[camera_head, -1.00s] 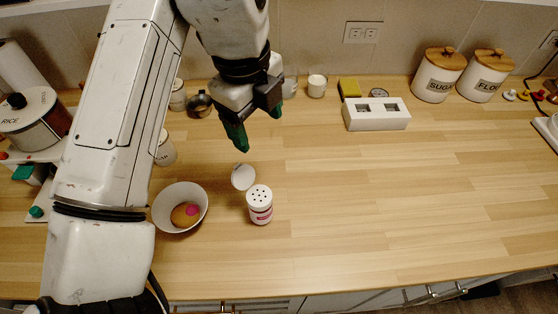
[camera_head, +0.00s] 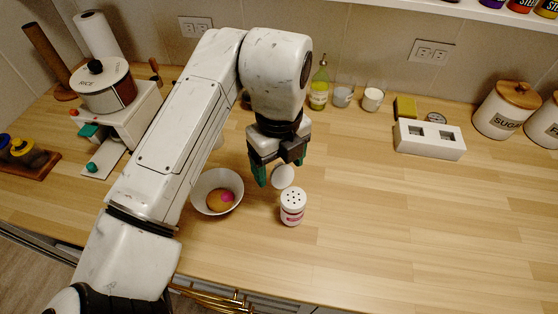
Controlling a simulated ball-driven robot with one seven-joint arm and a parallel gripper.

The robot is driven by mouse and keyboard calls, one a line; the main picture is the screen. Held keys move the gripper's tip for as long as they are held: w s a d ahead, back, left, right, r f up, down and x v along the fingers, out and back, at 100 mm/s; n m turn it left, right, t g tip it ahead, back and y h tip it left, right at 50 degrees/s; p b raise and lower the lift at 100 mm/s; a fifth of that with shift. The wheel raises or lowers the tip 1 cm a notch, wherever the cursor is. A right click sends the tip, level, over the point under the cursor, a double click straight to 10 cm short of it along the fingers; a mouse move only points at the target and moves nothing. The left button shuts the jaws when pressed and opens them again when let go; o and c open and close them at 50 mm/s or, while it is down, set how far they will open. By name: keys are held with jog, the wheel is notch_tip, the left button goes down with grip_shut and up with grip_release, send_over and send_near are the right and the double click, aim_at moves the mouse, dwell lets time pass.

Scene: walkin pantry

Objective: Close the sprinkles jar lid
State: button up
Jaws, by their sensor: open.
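The sprinkles jar (camera_head: 292,208) stands upright on the wooden counter. It is white with a pink label, and its top with dark holes is exposed. Its round white lid (camera_head: 283,176) is tilted up behind the top, on the far left side of the jar. My gripper (camera_head: 278,172) has green fingertips and is open. It is just behind the lid, pointing down, with the fingertips level with the lid in the picture. I cannot tell whether a fingertip touches the lid.
A white bowl (camera_head: 217,191) with a brown and pink item sits close to the left of the jar. A white block with two square holes (camera_head: 429,140) stands at the back right. The counter right of the jar is clear.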

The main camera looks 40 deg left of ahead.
jog(key=shift+f, duration=0.25)
jog(key=shift+c, duration=0.4)
jog(key=c, duration=1)
